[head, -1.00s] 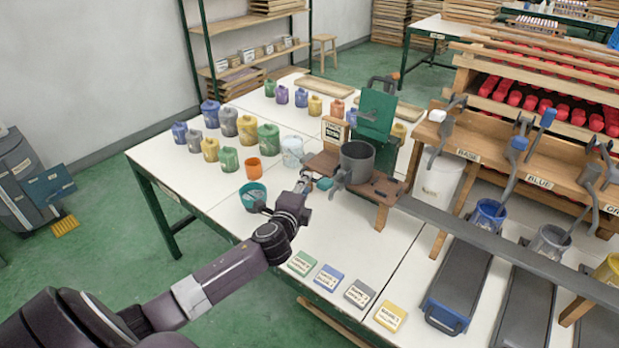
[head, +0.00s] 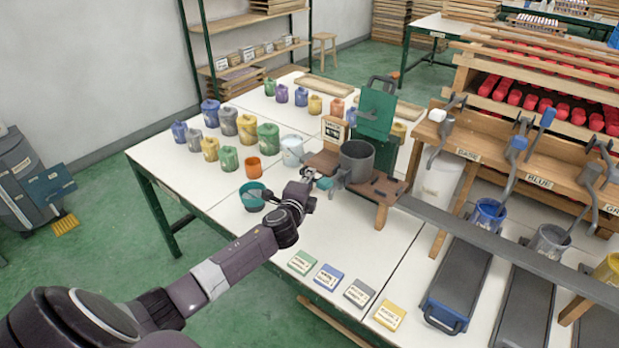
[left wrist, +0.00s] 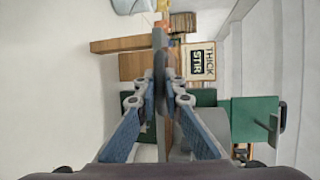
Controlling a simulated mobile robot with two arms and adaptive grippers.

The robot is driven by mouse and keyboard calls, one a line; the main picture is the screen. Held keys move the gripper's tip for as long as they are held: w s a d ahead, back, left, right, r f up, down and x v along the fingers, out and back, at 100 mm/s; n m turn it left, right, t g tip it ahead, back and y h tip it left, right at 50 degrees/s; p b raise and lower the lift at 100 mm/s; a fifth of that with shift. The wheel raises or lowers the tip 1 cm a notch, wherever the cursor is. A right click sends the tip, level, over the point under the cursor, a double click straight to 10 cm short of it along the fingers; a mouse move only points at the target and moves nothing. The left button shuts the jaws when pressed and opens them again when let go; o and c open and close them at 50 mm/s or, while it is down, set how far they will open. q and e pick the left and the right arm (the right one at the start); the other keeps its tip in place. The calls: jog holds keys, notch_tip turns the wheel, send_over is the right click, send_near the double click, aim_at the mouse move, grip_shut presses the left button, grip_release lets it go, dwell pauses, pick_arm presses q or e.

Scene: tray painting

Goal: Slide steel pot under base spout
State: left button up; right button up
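The steel pot (head: 357,160) is a dark grey open vessel, upright on a small wooden stand (head: 392,188) by the green "thick stir" station. It shows partly in the left wrist view (left wrist: 186,146). My left gripper (head: 311,178) is left of the pot, close to a teal knob (head: 323,183). In the left wrist view its fingertips (left wrist: 161,88) are close together on either side of a dark grey upright piece. I cannot tell whether they touch it.
A teal bowl (head: 252,196), an orange cup (head: 253,167) and a pale bucket (head: 292,150) stand nearby. Several coloured jugs line the table's left side. Labelled cards (head: 329,278) lie at the front edge. A grey rail (head: 480,235) runs right from the stand.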

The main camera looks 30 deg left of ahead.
pick_arm(q)
grip_shut()
jog(key=s+d, duration=0.1)
jog(key=d, duration=1.9)
jog(key=shift+s+b, duration=0.3)
jog(key=shift+b, duration=0.15)
jog(key=o, duration=0.6)
grip_release()
jog(key=shift+o, duration=0.2)
jog(key=v, duration=1.2)
jog(key=shift+f, duration=0.1)
